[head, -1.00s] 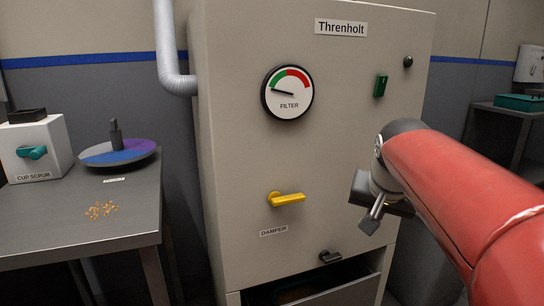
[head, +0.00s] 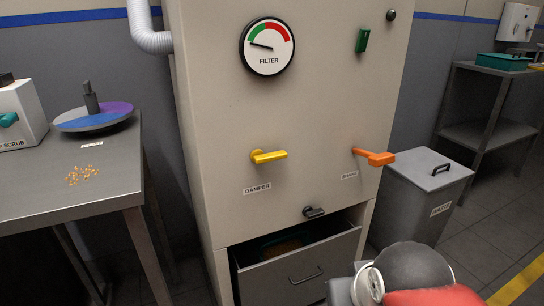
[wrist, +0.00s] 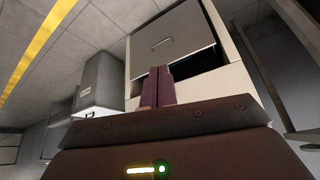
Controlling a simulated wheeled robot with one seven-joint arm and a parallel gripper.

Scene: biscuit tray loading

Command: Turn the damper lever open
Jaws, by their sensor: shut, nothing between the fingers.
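The yellow damper lever (head: 268,156) is on the front of the beige cabinet (head: 215,110), above the DAMPER label (head: 257,188). Its handle points right, nearly level. My gripper (wrist: 157,86) shows in the wrist view with its two dark fingers together and nothing between them. In the head view my arm is at the bottom right, low in front of the cabinet and well apart from the lever; the fingertips are not seen there. The wrist view faces the drawer, and the damper lever is not seen in it.
An orange lever (head: 375,157) sits right of the damper lever. A grey drawer (head: 300,270) stands pulled out below a dark handle (head: 313,211). A grey waste bin (head: 420,195) stands right, and a table (head: 100,195) with crumbs and a round turntable (head: 93,117) left.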

